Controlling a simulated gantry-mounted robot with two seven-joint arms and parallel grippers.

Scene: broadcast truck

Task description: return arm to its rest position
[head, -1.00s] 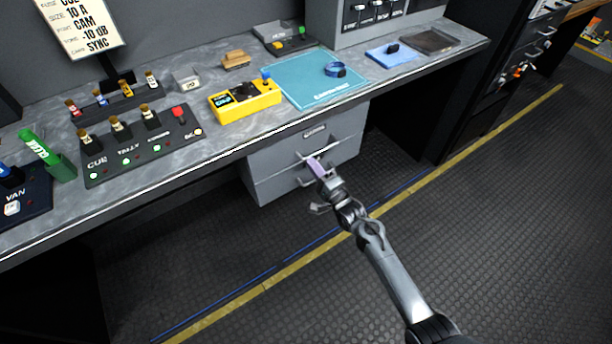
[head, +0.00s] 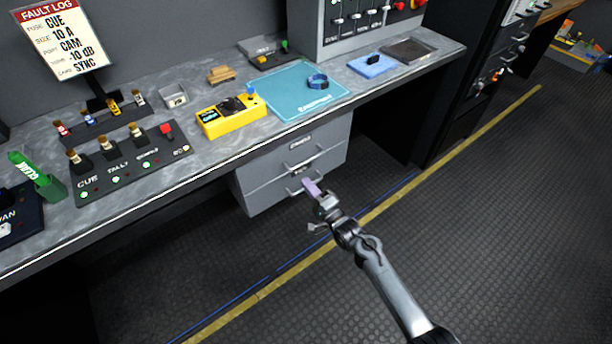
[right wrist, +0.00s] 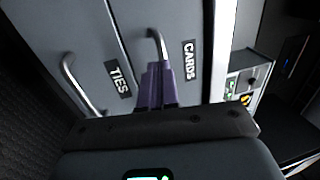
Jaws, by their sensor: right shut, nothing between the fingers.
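My right gripper (head: 311,187) is shut and empty, with its purple fingers pressed together. It is in front of the grey drawer cabinet (head: 262,190) under the bench, overlapping the lower drawer front in the head view. In the right wrist view the shut fingers (right wrist: 158,85) point at the drawer fronts, between the labels TIES (right wrist: 118,80) and CARDS (right wrist: 189,60). The CARDS handle (right wrist: 157,46) shows just past the fingertips; I cannot tell whether they touch it. Both drawers look shut. My left gripper is not in view.
The bench (head: 150,195) holds a switch panel (head: 130,165), a yellow meter (head: 232,116), a teal mat (head: 290,105) with a blue strap (head: 318,81), and a fault log sign (head: 62,40). The floor (head: 470,240) to the right is clear.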

